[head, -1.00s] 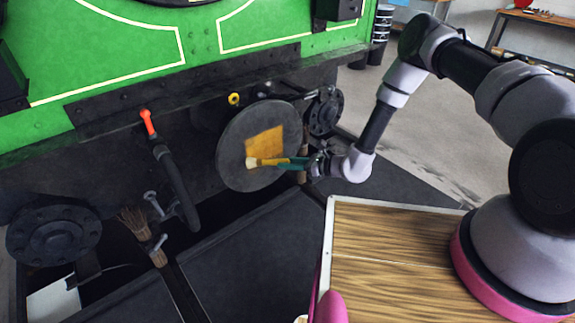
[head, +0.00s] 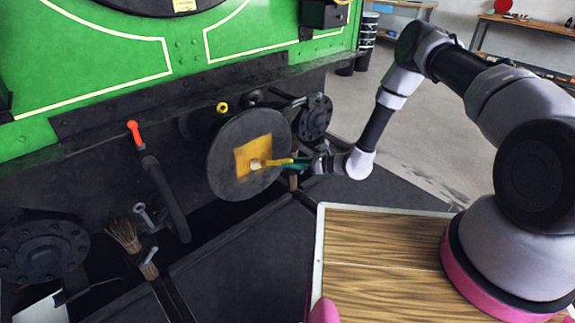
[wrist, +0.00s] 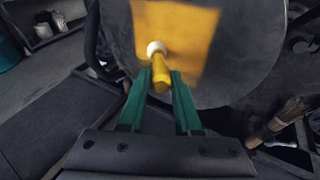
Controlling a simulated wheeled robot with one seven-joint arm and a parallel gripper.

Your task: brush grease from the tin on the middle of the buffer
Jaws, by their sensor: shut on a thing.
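The round dark buffer (head: 225,178) stands out from the front of the green tram. A square yellow grease patch (head: 247,152) covers its middle. The patch fills the top of the wrist view (wrist: 190,35). My gripper (head: 300,164) is at the right of the buffer, shut on a brush (head: 274,162) with a yellow handle. The brush's pale tip (head: 256,165) is at the lower part of the patch. In the wrist view the handle (wrist: 161,72) lies between my green fingers, and the tip appears at the patch's lower edge. I cannot make out the grease tin.
A red-handled hose (head: 135,133) hangs left of the buffer. A twig broom (head: 125,236) is below left. My wood-topped deck (head: 380,260) is in front. Workbenches (head: 530,38) stand at the back right, with open floor before them.

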